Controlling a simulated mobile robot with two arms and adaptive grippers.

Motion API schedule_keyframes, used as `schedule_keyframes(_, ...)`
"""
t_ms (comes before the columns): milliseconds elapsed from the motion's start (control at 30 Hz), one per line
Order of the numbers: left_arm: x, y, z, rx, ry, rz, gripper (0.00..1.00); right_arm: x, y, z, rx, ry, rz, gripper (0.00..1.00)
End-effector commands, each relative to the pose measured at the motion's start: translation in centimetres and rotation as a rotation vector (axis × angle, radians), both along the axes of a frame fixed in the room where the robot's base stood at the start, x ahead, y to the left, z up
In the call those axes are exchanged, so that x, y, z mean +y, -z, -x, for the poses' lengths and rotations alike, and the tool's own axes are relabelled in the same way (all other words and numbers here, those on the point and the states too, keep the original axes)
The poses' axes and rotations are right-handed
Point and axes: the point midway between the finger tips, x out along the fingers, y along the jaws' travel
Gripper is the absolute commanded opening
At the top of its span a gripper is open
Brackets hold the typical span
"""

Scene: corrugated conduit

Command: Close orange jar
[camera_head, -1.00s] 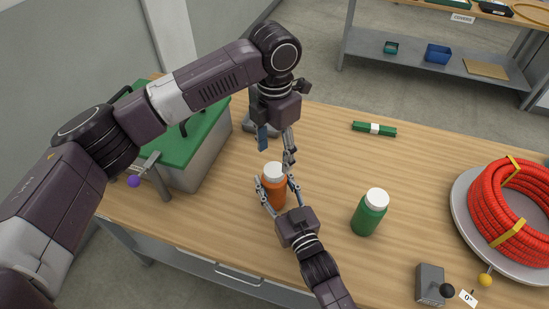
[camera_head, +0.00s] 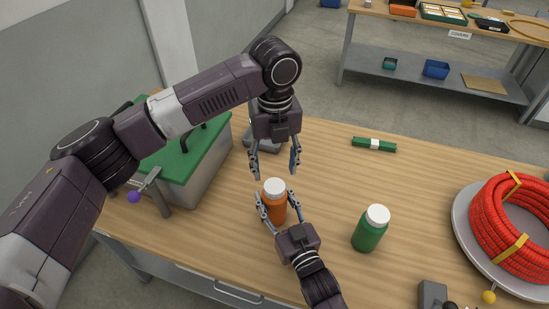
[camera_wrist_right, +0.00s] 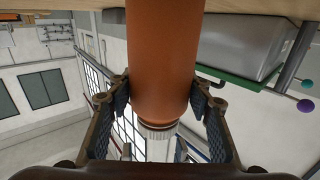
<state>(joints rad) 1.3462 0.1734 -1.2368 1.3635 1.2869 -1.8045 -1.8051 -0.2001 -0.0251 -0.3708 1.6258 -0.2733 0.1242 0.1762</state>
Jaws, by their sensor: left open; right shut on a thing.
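The orange jar (camera_head: 276,211) stands upright on the table with a white lid (camera_head: 274,188) on top. My right gripper (camera_head: 275,197) is shut on the jar's body from the near side.
A green jar with white lid (camera_head: 370,229) stands to the right. A green bar with a white band (camera_head: 374,145) lies behind it. A red conduit coil (camera_head: 510,225) sits on a round plate at far right. A green-lidded box (camera_head: 187,160) is at left. Free tabletop lies between these.

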Motion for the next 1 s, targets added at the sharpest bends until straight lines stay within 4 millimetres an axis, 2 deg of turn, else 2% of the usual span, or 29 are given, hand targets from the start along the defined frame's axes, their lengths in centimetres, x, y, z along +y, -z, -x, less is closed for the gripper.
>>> schedule_keyframes(1000, 0.1, -1.4, 0.0, 0.000, -1.902, -0.001, 0.52, 0.0, 0.0, 0.0, 0.000, 0.000, 0.000, 0.00)
